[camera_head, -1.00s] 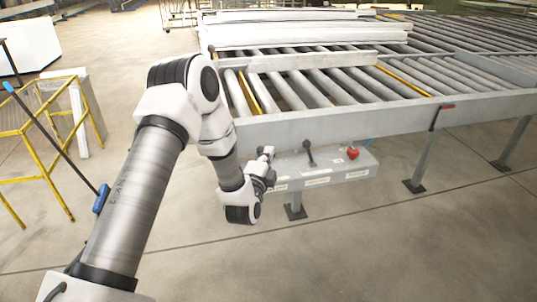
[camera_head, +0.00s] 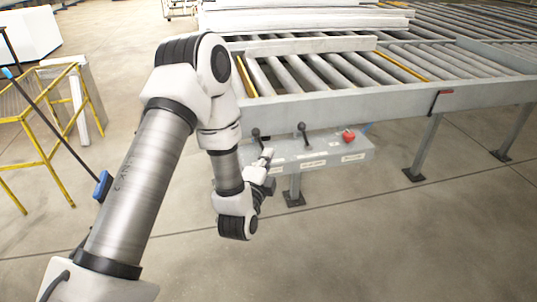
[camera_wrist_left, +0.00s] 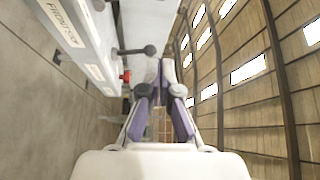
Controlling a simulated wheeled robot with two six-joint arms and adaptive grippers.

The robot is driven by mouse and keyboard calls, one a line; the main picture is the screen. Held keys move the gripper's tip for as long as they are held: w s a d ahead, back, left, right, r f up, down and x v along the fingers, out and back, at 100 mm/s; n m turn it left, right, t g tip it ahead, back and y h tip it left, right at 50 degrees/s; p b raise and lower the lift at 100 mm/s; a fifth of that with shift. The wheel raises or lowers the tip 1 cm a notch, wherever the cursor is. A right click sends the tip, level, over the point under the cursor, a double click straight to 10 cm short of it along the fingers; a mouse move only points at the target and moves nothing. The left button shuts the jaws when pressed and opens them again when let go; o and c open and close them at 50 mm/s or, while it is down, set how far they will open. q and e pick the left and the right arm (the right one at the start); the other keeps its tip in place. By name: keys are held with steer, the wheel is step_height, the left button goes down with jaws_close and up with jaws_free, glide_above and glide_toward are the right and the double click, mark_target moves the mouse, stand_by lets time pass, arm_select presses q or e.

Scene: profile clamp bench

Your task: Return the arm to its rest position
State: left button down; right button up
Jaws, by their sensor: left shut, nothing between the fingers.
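My left gripper (camera_head: 266,158) is at the left end of the grey control box (camera_head: 322,160) under the roller bench. Its fingers are shut with nothing between them. In the left wrist view, the closed fingers (camera_wrist_left: 165,70) point away from the camera. A black lever (camera_head: 256,134) stands just beyond the gripper, and a second black lever (camera_head: 303,130) is to its right. In the wrist view, a dark lever knob (camera_wrist_left: 150,50) is beside the fingertips; I cannot tell whether they touch. A red knob (camera_head: 348,135) is farther right on the box. My right gripper is not shown.
The roller bench (camera_head: 385,103) runs to the right on grey legs (camera_head: 424,148). White profiles (camera_head: 300,18) lie at its back. A yellow railing (camera_head: 40,150) and a blue-handled pole (camera_head: 55,130) are at left. The floor in front is clear.

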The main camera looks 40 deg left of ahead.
arm_select(q)
steer(key=shift+a, duration=0.15)
steer(key=s+d+f+g+h, duration=0.2)
steer(key=s+d+f+g, duration=0.15)
steer(key=f, duration=0.45)
steer(key=s+d+f+g+h, duration=0.1)
steer(key=s+d+f+g, duration=0.2)
steer(key=f, duration=0.4)
steer(key=s+d+f+g+h, duration=0.1)
steer(key=s+d+f+h, duration=0.2)
steer(key=f, duration=0.5)
steer(key=s+d+f+n+g, duration=0.1)
steer(key=s+f+n+g, duration=0.1)
steer(key=s, duration=0.4)
steer(key=s+d+f+n+g, duration=0.1)
steer(key=s+f+n+g, duration=0.2)
steer(key=s+n+g, duration=0.2)
steer(key=s+d+f+n+g, duration=0.1)
steer(key=s+f+n+g, duration=0.2)
steer(key=s+n, duration=0.3)
steer(key=s, duration=0.3)
steer(key=shift+s+d, duration=0.15)
steer(key=shift+s, duration=0.05)
